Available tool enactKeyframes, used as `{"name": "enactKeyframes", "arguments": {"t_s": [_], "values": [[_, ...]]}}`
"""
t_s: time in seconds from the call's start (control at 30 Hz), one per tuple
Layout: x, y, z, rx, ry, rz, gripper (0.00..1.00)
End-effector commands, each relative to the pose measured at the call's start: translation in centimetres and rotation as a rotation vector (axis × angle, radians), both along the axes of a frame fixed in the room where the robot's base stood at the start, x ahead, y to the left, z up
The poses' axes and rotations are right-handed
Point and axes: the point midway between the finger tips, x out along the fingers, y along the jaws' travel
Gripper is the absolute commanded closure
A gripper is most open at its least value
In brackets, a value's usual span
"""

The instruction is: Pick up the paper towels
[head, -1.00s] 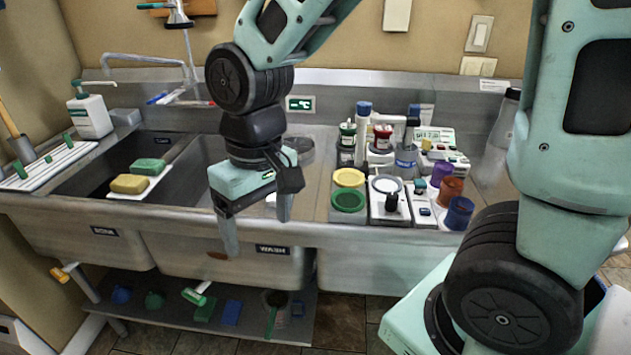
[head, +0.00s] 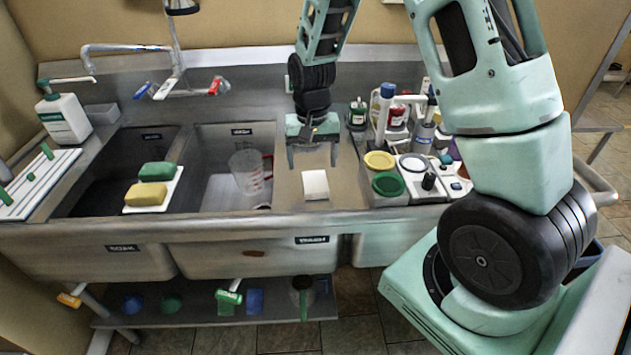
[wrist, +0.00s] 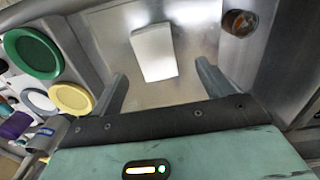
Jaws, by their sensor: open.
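The paper towels appear as a white rectangular block (head: 315,185) on the metal surface between the sink basin and the jars. In the wrist view the white block (wrist: 154,52) lies just beyond the fingertips, roughly between their lines. My gripper (head: 314,165) is above and behind the block in the head view. Its two fingers are spread apart with nothing between them, as the wrist view of my gripper (wrist: 161,78) also shows. The block is apart from both fingers.
To the right stand a green-lidded jar (head: 388,184), a yellow-lidded jar (head: 379,161) and several bottles. To the left is a sink basin with a measuring jug (head: 247,172). A yellow sponge (head: 146,194) and a green sponge (head: 157,171) lie on a white tray farther left.

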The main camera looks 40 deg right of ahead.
Motion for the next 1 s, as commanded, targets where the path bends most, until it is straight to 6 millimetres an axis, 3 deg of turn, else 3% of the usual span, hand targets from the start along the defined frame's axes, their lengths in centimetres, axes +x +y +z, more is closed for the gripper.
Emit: {"name": "enactKeyframes", "arguments": {"t_s": [0.27,0.6,0.87,0.9,1.0], "values": [[-0.1,-0.2,-1.9,0.0,0.002,-0.001,0.2],[-0.3,-0.7,-5.9,0.001,0.001,0.001,0.2],[-0.3,-0.7,-6.3,0.0,0.0,0.001,0.2],[-0.3,-0.7,-6.3,0.0,0.0,0.001,0.23],[-0.3,-0.7,-6.3,0.0,0.0,0.001,0.51]]}}
